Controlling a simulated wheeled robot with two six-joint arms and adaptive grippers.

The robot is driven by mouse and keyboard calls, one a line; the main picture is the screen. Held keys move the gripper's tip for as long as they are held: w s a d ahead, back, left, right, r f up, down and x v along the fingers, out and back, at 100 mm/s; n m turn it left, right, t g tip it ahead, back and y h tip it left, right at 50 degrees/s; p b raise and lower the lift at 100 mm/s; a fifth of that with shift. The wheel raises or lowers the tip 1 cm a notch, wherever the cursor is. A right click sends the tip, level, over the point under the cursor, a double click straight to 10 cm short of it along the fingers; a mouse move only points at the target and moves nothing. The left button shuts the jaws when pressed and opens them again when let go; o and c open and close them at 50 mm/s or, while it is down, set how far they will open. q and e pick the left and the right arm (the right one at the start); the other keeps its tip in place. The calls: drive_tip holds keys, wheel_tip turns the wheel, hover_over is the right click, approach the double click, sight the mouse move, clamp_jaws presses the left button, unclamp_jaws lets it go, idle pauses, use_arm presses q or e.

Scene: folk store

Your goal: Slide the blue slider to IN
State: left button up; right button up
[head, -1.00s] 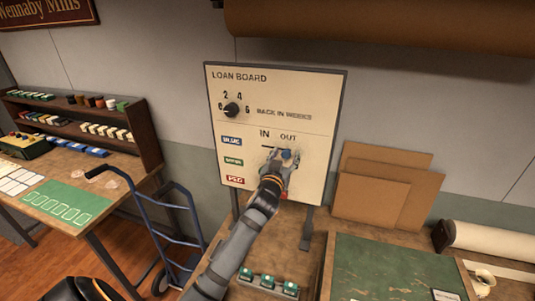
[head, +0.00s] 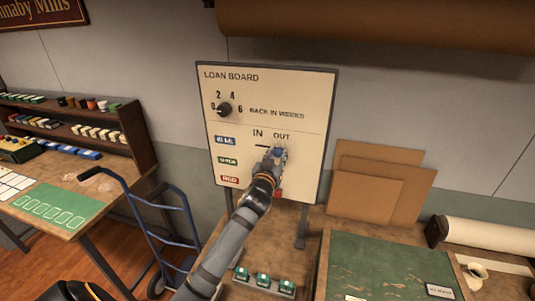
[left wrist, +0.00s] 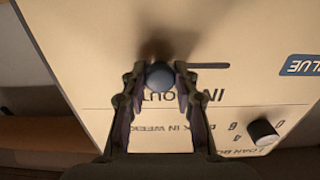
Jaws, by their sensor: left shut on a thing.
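The upright loan board (head: 300,100) stands on the bench. Its blue slider knob (head: 278,152) is at the OUT end of the top slot, level with the BLUE label (head: 226,140). My left gripper (head: 277,157) is at the board and partly hides the knob. In the left wrist view, which is upside down to the lettering, the round blue knob (left wrist: 159,75) sits between the fingertips of my left gripper (left wrist: 160,72), which is shut on it. The empty slot (left wrist: 210,66) runs from the knob towards the IN side. My right gripper is not in view.
A dark dial (head: 224,109) is at the board's upper left. A red knob (head: 278,193) shows below my left gripper. Small green blocks (head: 263,279) stand in front on the bench. Brown panels (head: 368,195) lean at the right; a blue hand truck (head: 172,235) is left.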

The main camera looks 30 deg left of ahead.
sight(259, 145)
use_arm(q)
drive_tip(key=shift+s+a+f, duration=0.1)
drive_tip(key=shift+s+a, duration=0.1)
drive_tip(key=shift+a, duration=0.65)
drive_tip(key=shift+s+a, duration=0.2)
drive_tip(key=shift+a, duration=0.6)
drive_tip(key=shift+s+a+b, duration=0.25)
drive_tip(key=shift+a+b, duration=0.1)
drive_tip(key=shift+a, duration=0.6)
drive_tip(key=shift+s+a+b, duration=0.25)
drive_tip(key=shift+a+b, duration=0.05)
drive_tip(key=shift+a, duration=0.65)
drive_tip(key=o, duration=0.9)
drive_tip(key=shift+o, duration=0.6)
